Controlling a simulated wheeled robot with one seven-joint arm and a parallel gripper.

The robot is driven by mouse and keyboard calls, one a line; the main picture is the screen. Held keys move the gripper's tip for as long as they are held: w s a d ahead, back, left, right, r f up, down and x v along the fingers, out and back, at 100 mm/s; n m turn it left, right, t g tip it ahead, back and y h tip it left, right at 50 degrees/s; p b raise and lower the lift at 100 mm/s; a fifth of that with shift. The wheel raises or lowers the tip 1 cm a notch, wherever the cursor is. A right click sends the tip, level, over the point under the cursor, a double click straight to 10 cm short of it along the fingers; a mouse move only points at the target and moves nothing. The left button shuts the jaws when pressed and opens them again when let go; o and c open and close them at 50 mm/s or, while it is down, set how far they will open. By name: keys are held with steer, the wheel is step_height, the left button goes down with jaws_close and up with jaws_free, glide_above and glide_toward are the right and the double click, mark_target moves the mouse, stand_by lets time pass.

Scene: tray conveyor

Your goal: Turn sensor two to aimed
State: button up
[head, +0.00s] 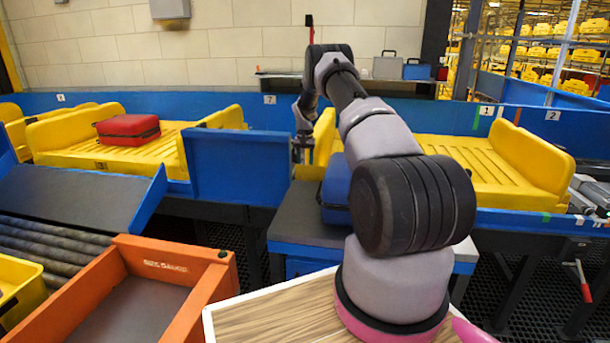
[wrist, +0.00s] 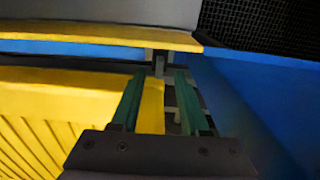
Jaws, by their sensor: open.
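My gripper (head: 303,148) is at the far side of the conveyor, at the gap between the blue panel and the yellow tray at its right. In the wrist view my gripper (wrist: 158,82) is open, with its two green fingers apart and nothing held between them. A small grey upright part (wrist: 159,64) shows just beyond and between the fingertips. It may be a sensor or its mount; I cannot tell which, nor which way it faces. A plate marked 2 (head: 552,115) is on the blue wall at the right, with no clear sensor beside it.
A yellow tray (head: 480,158) lies right of my arm. Another yellow tray (head: 75,155) carries a red suitcase (head: 127,130). A blue panel (head: 237,170) stands left of my gripper. A blue case (head: 335,192) is partly hidden behind my arm. An orange bin (head: 205,290) stands front left.

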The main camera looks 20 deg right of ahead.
step_height(320, 180, up, 6)
steer(key=shift+r, duration=0.25)
stand_by(0.4)
steer(key=s+a+r+t, duration=0.1)
steer(key=s+a+r, duration=0.2)
steer(key=r, duration=0.7)
steer(key=s+a+r+t, duration=0.1)
steer(key=s+a+r, duration=0.2)
steer(key=r, duration=0.6)
steer(key=s+a+r+n+t, duration=0.15)
steer(key=s+a+r, duration=0.45)
steer(key=s+r, duration=0.65)
steer(key=s+a+r+t+y, duration=0.1)
steer(key=s+a+r, duration=0.15)
steer(key=s, duration=0.45)
steer(key=s+a+r+t, duration=0.1)
steer(key=s+a+r, duration=0.15)
steer(key=s, duration=0.35)
steer(key=s+a+f+n+t+y, duration=0.1)
steer(key=s+a+f, duration=0.1)
steer(key=s, duration=1.5)
steer(key=shift+a+f+t, duration=0.15)
steer(key=shift+a+t, duration=0.2)
steer(key=shift+a, duration=0.35)
steer(key=shift+s, duration=0.1)
